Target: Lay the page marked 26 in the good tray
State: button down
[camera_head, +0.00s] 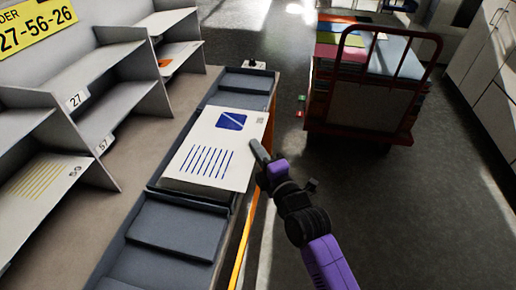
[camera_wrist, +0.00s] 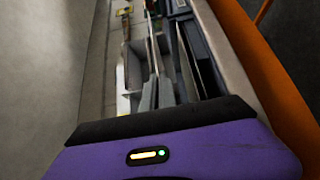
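A white page (camera_head: 208,165) with a blue square and blue lines lies flat over the middle section of a long dark grey tray (camera_head: 190,195) in the head view. The small mark near its right corner is too small to read. My gripper (camera_head: 260,151) is at the page's right edge, with a grey finger against or just over it. I cannot tell whether the fingers pinch the page. I cannot tell which tray is the good one.
Grey shelves (camera_head: 110,85) with number labels stand at left; one holds a page with yellow lines (camera_head: 40,178), another an orange-marked page (camera_head: 178,57). A yellow sign (camera_head: 36,27) ends in 27-56-26. A red-framed cart (camera_head: 360,112) stands at right. Open floor (camera_head: 420,210) lies right of the table.

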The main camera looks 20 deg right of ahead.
jog(key=shift+w+a+r+p, duration=0.15)
jog(key=shift+r+p, duration=0.1)
jog(key=shift+p, duration=0.05)
notch_tip(320, 180, down, 5)
jog(key=b, duration=0.5)
jog(key=shift+r, duration=0.1)
jog(key=c, duration=1.6)
grip_release()
jog(key=s, duration=0.7)
jog(key=shift+s, duration=0.4)
